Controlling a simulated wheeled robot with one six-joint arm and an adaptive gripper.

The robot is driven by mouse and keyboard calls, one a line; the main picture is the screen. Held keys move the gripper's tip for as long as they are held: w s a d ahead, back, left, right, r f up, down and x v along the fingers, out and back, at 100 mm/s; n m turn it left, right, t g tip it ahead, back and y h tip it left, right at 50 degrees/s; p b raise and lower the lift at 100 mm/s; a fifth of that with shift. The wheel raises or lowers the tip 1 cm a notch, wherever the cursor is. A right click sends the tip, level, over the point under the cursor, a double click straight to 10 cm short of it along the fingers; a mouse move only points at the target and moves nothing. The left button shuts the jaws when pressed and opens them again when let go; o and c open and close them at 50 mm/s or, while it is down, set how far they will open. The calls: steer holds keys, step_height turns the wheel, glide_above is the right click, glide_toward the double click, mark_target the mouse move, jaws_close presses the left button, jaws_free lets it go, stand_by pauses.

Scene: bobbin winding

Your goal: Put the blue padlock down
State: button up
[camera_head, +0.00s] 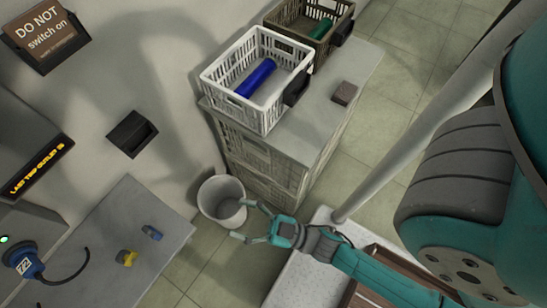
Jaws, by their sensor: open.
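A small blue padlock (152,232) lies on the grey table (100,285) at the lower left, near its right edge. A yellow padlock (126,257) lies just below and left of it. My gripper (243,220) is open, with nothing visible between its fingers. It is to the right of the blue padlock, apart from it and past the table's right edge. In the picture its fingers overlap the edge of a pale round bin.
The bin (207,205) stands on the floor by the table. A cabinet (300,140) carries a white crate (215,90) with a blue roll, a brown crate (290,35) with a green roll, and a small brown block (345,93). A blue device marked 72 (25,262) is at far left.

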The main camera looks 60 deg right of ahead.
steer(key=s+d+r+m+g+h, duration=0.1)
steer(key=s+d+m+g+h, duration=0.1)
steer(key=s, duration=0.4)
steer(key=s+d+r+m+g+h, duration=0.2)
steer(key=s+d+g+h, duration=0.1)
steer(key=s, duration=0.3)
steer(key=shift+s+d+r+g+h, duration=0.2)
steer(key=shift+s+d+g+h, duration=0.25)
steer(key=shift+h, duration=0.35)
steer(key=shift+w, duration=0.1)
stand_by(0.4)
